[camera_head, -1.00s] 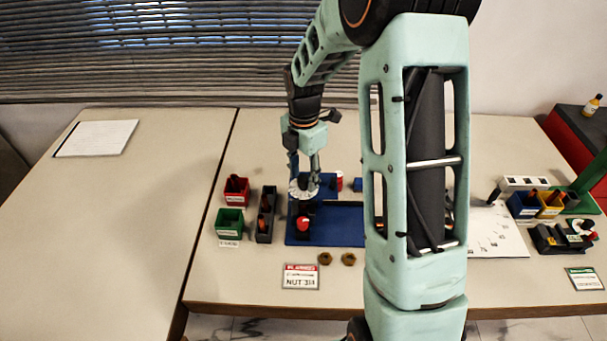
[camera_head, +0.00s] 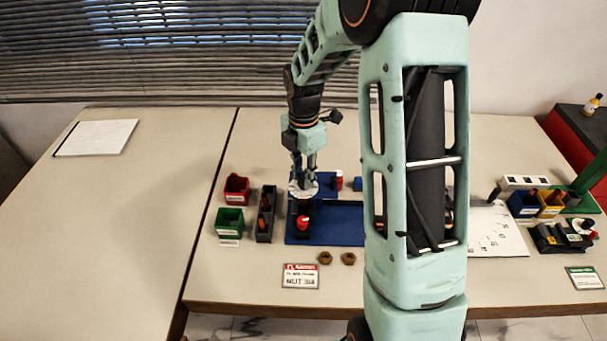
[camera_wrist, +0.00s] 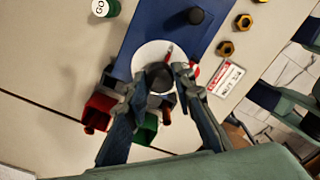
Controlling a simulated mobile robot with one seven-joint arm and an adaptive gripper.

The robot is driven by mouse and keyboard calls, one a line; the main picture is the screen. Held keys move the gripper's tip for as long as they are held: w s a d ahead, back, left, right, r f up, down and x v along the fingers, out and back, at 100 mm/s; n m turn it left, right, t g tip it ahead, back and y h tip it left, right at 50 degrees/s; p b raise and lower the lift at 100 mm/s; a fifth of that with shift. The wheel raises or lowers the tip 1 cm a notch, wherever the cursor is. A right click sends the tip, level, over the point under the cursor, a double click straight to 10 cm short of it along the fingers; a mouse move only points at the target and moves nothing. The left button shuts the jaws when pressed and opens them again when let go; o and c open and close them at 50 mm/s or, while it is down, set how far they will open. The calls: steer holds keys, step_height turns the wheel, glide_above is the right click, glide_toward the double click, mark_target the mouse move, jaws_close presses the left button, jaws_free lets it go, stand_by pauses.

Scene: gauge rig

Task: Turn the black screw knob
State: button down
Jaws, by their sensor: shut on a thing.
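The black screw knob (camera_wrist: 158,78) is at the centre of a round white dial (camera_wrist: 147,55) in the wrist view. A red pointer mark (camera_wrist: 168,50) shows on the dial near the knob. My gripper (camera_wrist: 160,80) has a finger on each side of the knob and is shut on it. In the head view my gripper (camera_head: 305,178) points down at the white dial (camera_head: 303,190), and its fingers largely hide the knob. The dial stands on the blue base plate (camera_head: 335,230).
A red-capped post (camera_head: 303,223) stands close in front of the dial. Red (camera_head: 237,189) and green (camera_head: 229,221) bins and a dark tray (camera_head: 265,228) are to the left. Two brass nuts (camera_head: 325,258) and a sign (camera_head: 300,276) lie in front. The left table is mostly clear.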

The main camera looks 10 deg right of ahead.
steer(key=m+b, duration=0.1)
steer(key=m, duration=0.2)
steer(key=shift+m, duration=0.4)
steer(key=m, duration=0.3)
steer(key=shift+m+b, duration=0.3)
steer(key=shift+b, duration=0.05)
steer(key=m+b, duration=0.1)
steer(key=m, duration=0.7)
steer(key=shift+b, duration=0.3)
steer(key=m, duration=0.7)
steer(key=shift+b, duration=0.35)
steer(key=m, duration=0.7)
steer(key=shift+m, duration=0.3)
steer(key=c, duration=1.6)
jaws_free()
